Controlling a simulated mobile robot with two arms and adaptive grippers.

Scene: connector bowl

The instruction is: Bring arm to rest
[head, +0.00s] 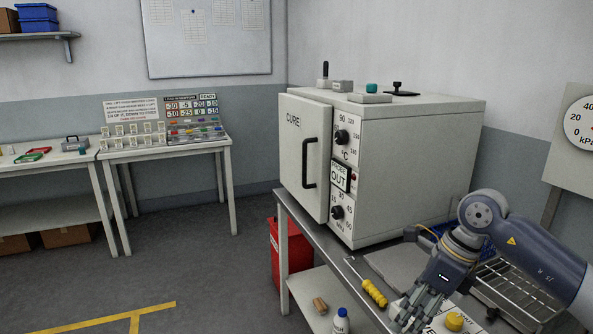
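My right arm comes in from the right, and my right gripper (412,318) hangs low over the bench at the lower right. Its dark fingers point down, beside a white item with a yellow knob (454,321). The fingers overlap in this view, so I cannot tell whether they are open or shut, or whether they touch anything. My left gripper is not in view.
A large CURE oven (415,165) stands on the bench behind my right gripper. A yellow-handled tool (374,292) lies left of the gripper, and a wire rack (515,290) lies under my forearm. A red bin (288,255) stands below. Floor at left is clear.

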